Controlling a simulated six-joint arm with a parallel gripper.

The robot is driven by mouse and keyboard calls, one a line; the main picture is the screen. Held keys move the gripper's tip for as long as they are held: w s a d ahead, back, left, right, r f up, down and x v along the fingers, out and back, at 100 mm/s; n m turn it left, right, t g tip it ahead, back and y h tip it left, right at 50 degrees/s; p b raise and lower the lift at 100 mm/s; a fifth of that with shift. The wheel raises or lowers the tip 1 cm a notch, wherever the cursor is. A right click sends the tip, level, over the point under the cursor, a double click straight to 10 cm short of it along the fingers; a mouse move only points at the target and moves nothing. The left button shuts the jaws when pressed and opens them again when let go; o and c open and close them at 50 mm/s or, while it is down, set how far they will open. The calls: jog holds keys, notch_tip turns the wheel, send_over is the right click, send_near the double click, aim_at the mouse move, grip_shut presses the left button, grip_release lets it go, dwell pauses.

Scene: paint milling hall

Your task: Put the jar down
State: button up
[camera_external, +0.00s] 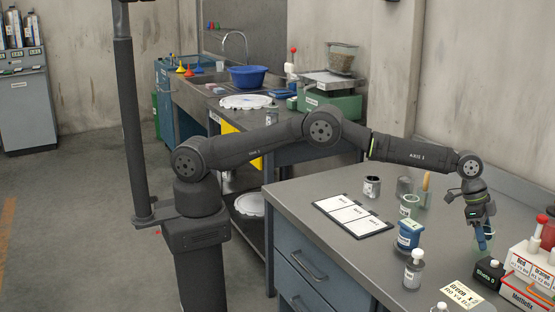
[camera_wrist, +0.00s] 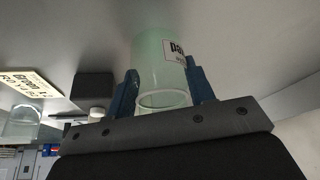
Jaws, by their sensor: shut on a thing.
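My gripper (camera_external: 484,236) is at the right end of the arm, pointing down over the right part of the grey bench (camera_external: 310,195). In the wrist view my gripper (camera_wrist: 163,88) has its two blue fingers on either side of a translucent, pale green jar (camera_wrist: 155,65) and is shut on it. The jar's open rim faces the camera, and a white label with dark letters shows on its side. In the external view the jar is hardly distinguishable between the fingers. I cannot tell whether its base touches the bench.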

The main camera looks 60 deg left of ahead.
jog(key=shift+f, duration=0.15)
jog(key=o, duration=1)
jog(key=shift+c, duration=0.2)
jog(key=shift+a+r, duration=0.15)
jog(key=shift+r, duration=0.35)
jog(key=v, duration=1.1)
jog(key=x, duration=1.2)
jog(key=shift+s, duration=0.1)
jog(key=shift+r, duration=1.2)
